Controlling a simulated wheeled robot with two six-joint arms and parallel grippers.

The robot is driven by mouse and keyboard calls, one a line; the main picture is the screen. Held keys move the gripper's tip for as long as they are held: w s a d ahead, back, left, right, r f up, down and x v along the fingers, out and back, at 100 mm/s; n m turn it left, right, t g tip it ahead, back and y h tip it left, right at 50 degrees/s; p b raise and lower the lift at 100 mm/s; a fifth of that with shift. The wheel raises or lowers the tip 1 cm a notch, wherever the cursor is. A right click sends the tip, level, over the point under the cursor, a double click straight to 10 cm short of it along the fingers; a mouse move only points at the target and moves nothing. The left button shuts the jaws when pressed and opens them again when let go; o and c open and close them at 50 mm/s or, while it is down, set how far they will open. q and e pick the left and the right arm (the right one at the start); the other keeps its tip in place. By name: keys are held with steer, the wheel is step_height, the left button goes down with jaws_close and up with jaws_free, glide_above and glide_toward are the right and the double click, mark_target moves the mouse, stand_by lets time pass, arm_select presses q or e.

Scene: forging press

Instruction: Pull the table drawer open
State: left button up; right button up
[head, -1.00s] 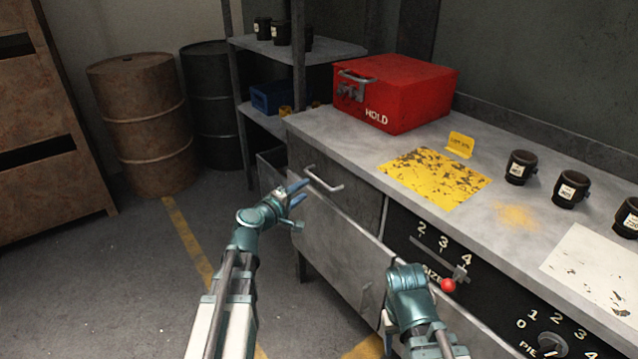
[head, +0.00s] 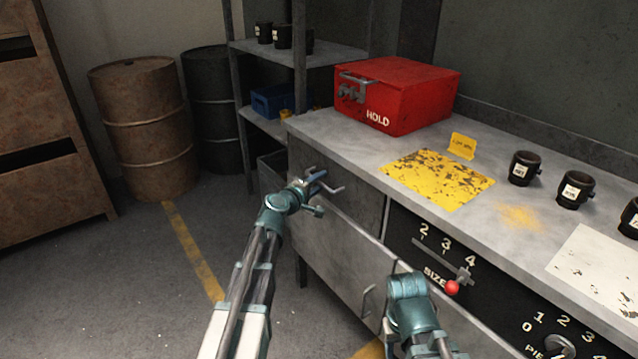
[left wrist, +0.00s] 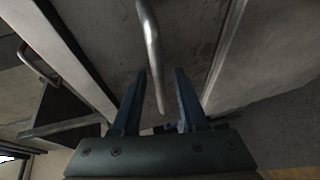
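The grey table drawer (head: 348,208) is in the upper left of the bench front in the head view and looks shut. Its metal bar handle (head: 335,189) is partly hidden by my left gripper (head: 318,182), which is at the handle. In the left wrist view the handle (left wrist: 152,50) reaches between the two blue fingers of my left gripper (left wrist: 160,98). The fingers are apart, with gaps on both sides of the bar. My right gripper (head: 408,290) is low in front of the bench; its fingers are hidden from view.
A red HOLD box (head: 395,95), a yellow sheet (head: 437,180) and black cups (head: 523,168) are on the bench top (head: 350,150). A black SIZE panel (head: 430,255) is right of the drawer. The floor at left is clear.

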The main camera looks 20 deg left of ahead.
arm_select(q)
jaws_close()
stand_by(1.2)
